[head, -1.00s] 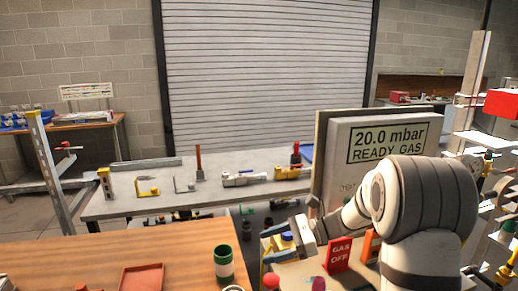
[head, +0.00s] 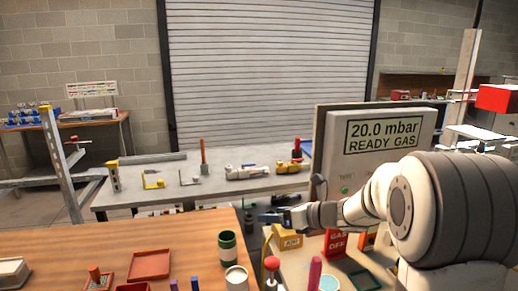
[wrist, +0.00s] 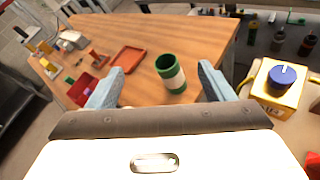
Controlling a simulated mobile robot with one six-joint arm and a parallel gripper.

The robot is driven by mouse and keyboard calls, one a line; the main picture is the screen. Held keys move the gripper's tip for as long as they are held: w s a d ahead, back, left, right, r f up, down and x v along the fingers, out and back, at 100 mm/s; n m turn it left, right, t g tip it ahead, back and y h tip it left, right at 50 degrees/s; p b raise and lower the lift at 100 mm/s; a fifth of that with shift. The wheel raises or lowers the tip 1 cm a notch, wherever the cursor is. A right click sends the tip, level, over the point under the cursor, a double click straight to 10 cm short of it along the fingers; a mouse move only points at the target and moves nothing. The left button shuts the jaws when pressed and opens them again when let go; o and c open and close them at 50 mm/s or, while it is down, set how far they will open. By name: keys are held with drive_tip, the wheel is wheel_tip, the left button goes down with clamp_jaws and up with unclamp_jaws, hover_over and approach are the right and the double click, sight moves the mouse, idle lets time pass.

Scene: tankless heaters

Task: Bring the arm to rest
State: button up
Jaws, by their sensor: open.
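My gripper (wrist: 158,82) is open in the wrist view, its two blue-grey fingers apart with nothing held between them. In the head view my arm reaches in from the right, and my gripper (head: 270,216) is in front of the grey bench, above a yellow box (head: 286,238). The green cup (head: 227,247) stands to the left of the gripper. In the wrist view the yellow box with a blue knob (wrist: 280,85) is right of the fingers.
A panel reading "20.0 mbar READY GAS" (head: 378,150) stands close behind my arm. A red "GAS OFF" sign (head: 337,241) is below it. A grey bench (head: 130,199) holds several tools. A red tray (head: 149,265) lies on the wooden table.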

drive_tip(key=s+d+r+m+t+h+b, duration=0.1)
drive_tip(key=d+m+t+h, duration=0.2)
drive_tip(key=d+m+h, duration=0.55)
drive_tip(key=s+d+r+m+t+h+b, duration=0.1)
drive_tip(key=d+m+t+h, duration=0.15)
drive_tip(key=m, duration=1.05)
drive_tip(key=s+d+f+m+g+h, duration=0.1)
drive_tip(key=s+f+m+g, duration=0.2)
drive_tip(key=s+m, duration=0.5)
drive_tip(key=s+d+f+m+g+h, duration=0.2)
drive_tip(key=s+f+m+g, duration=0.1)
drive_tip(key=s+m, duration=0.5)
drive_tip(key=shift+s+f+b, duration=0.35)
drive_tip(key=s+a+f+m+g, duration=0.1)
drive_tip(key=s+m, duration=0.1)
drive_tip(key=s, duration=0.1)
drive_tip(key=s+a+f+m+g+y, duration=0.1)
drive_tip(key=s+m+g, duration=0.1)
drive_tip(key=s, duration=0.2)
drive_tip(key=s+a+f+m+g+y, duration=0.1)
drive_tip(key=s+a+m, duration=0.1)
drive_tip(key=s, duration=0.1)
drive_tip(key=shift+s+f+m+g, duration=0.15)
drive_tip(key=shift+s+m+g, duration=0.1)
drive_tip(key=shift+s, duration=0.05)
drive_tip(key=shift+c, duration=0.3)
